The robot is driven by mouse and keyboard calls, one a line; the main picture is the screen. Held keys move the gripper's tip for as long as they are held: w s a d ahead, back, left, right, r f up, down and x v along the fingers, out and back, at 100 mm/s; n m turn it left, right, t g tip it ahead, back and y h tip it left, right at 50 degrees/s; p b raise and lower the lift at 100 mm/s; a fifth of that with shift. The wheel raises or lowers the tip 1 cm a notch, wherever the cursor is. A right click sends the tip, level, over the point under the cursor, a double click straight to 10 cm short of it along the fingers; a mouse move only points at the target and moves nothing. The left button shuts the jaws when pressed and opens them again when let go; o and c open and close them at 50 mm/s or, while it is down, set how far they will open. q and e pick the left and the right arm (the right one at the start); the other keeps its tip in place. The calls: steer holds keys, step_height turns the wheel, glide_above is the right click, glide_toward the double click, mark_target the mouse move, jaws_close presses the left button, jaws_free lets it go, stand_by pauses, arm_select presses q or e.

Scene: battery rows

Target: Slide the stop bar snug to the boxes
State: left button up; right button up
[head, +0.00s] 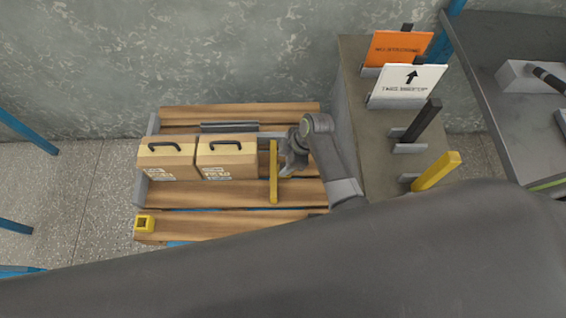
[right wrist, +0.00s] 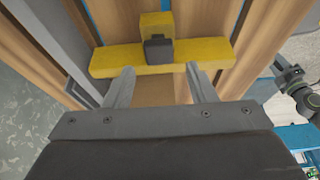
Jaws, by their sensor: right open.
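Two tan boxes, the left box (head: 166,160) and the right box (head: 227,160), stand side by side on a slatted wooden pallet, each with a black handle. The yellow stop bar (head: 273,190) lies just right of the right box, with a narrow gap between them. In the right wrist view the bar (right wrist: 110,62) runs crosswise and has a dark knob (right wrist: 158,50) at its middle. My right gripper (head: 287,162) is at the bar's right side; its open fingers (right wrist: 159,74) point at the bar, on either side of the knob. Contact is unclear.
The pallet (head: 225,220) has a grey back rail (head: 272,135) and a small yellow block (head: 145,223) at its front left. A grey stand (head: 355,75) right of the pallet holds orange and white signs, a black bar and a yellow bar. A wall rises behind.

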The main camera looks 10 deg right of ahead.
steer(key=shift+x, duration=0.85)
jaws_close()
